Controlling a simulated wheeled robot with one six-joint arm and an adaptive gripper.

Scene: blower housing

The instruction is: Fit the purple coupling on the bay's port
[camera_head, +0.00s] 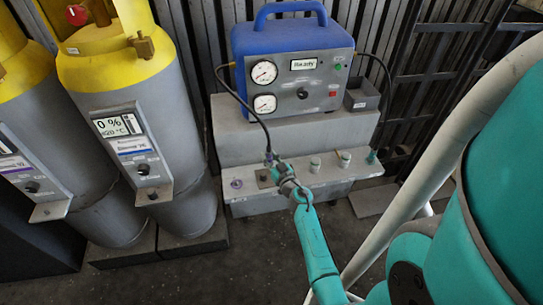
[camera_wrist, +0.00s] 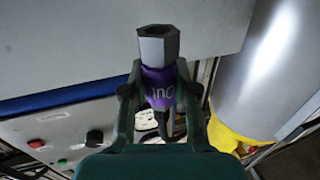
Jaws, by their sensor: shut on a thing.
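The purple coupling (camera_wrist: 158,88) has a grey hexagonal metal end with an open bore and pale lettering on its purple band. My gripper (camera_wrist: 160,96) is shut on it, one finger on each side. A black hose runs from the blue unit to the gripper. A small purple-ringed fitting (camera_head: 236,184) is on the ledge, left of my gripper and apart from it. I cannot tell for certain which fitting is the bay's port.
The blue unit (camera_head: 293,60) with two gauges and a "Ready" label stands on the grey block behind the ledge (camera_head: 290,195). Other fittings (camera_head: 315,164) and (camera_head: 345,158) stand right of my gripper. Yellow-topped grey cylinders (camera_head: 125,110) stand close on the left.

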